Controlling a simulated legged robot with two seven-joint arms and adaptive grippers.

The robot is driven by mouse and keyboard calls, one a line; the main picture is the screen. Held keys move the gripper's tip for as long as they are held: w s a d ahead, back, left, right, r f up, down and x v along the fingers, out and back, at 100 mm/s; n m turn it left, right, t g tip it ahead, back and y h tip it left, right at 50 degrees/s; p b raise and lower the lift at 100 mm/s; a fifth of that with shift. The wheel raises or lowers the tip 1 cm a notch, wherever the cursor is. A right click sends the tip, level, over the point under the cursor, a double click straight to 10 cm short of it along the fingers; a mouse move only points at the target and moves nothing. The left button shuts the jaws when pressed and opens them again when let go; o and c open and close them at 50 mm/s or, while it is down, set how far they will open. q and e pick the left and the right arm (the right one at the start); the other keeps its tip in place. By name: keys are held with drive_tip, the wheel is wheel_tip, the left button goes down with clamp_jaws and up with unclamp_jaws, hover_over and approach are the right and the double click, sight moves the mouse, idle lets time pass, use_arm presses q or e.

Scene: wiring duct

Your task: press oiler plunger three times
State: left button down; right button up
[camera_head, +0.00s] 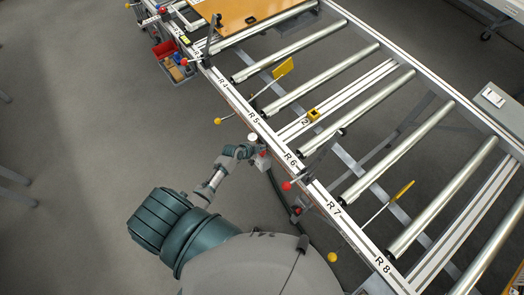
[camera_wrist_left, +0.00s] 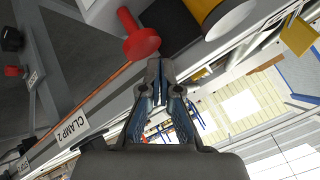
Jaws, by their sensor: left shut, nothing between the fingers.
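A red knob with a short red stem (camera_wrist_left: 140,42) stands just beyond my left fingertips in the left wrist view; it looks like the oiler plunger. My left gripper (camera_wrist_left: 162,72) is shut and empty, with its tips pointing at the knob. I cannot tell whether they touch it. In the head view my left gripper (camera_head: 254,151) is beside the conveyor's near rail, close to a small red part (camera_head: 263,154) and a white round cap (camera_head: 252,137). The oiler body is not clearly visible. My right gripper is not in view.
The roller conveyor's labelled rail (camera_head: 255,120) runs diagonally past the gripper. A lever with a red ball (camera_head: 288,185) and one with a yellow ball (camera_head: 218,121) stick out nearby. A yellow cylinder (camera_wrist_left: 203,12) is close to the knob.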

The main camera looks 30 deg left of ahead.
use_arm(q)
drive_tip(key=shift+f, duration=0.3)
drive_tip(key=shift+s+f+b, duration=0.1)
drive_tip(key=shift+f+b, duration=0.9)
idle(0.9)
drive_tip(key=shift+r, duration=0.15)
drive_tip(key=shift+r+p, duration=1.25)
drive_tip(key=shift+r, duration=0.05)
wheel_tip(320, 180, up, 5)
drive_tip(key=p, duration=0.4)
drive_tip(key=shift+r+p, duration=0.1)
drive_tip(key=shift+p, duration=0.2)
idle(1.3)
